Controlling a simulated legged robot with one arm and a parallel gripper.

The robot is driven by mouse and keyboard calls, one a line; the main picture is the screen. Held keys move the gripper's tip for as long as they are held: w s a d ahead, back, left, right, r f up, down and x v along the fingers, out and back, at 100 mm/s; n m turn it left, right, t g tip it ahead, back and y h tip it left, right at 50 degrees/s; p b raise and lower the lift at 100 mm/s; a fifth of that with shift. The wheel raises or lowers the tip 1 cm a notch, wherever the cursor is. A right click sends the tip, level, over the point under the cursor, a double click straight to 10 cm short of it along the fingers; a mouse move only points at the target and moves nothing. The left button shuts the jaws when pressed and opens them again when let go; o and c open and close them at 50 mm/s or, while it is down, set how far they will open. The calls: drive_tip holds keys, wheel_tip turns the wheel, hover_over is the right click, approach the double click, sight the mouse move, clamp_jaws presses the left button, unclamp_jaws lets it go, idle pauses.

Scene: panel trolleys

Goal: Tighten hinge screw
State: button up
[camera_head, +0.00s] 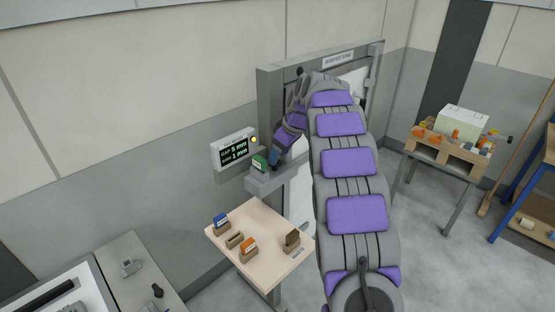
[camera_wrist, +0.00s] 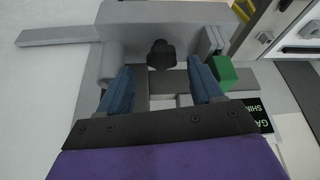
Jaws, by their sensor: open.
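A black knob-like screw head (camera_wrist: 161,54) sits on a grey bracket (camera_wrist: 165,14) in the wrist view. I take it to be the hinge screw. My gripper (camera_wrist: 160,80) has its two blue fingers apart, one to each side below the knob, with nothing visible gripped between them. The knob lies just beyond the fingertips, and I cannot tell whether they touch it. In the head view my gripper (camera_head: 275,157) is at the grey ledge (camera_head: 266,185) by the door frame (camera_head: 268,95). My arm hides much of the door, and the screw cannot be made out there.
A green block (camera_wrist: 224,73) is close beside the right finger. A display (camera_head: 234,150) reads gap 5 mm, shim 1 mm. A small wooden table (camera_head: 262,222) holds blue, orange and brown pieces in holders. A workbench (camera_head: 448,150) stands at right; floor between is clear.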

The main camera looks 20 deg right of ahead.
drive_tip(key=shift+x, duration=1.3)
drive_tip(key=shift+a, duration=0.1)
drive_tip(key=shift+c, duration=0.3)
drive_tip(key=shift+s, duration=0.1)
drive_tip(key=c, duration=1)
drive_tip(key=shift+r, duration=0.1)
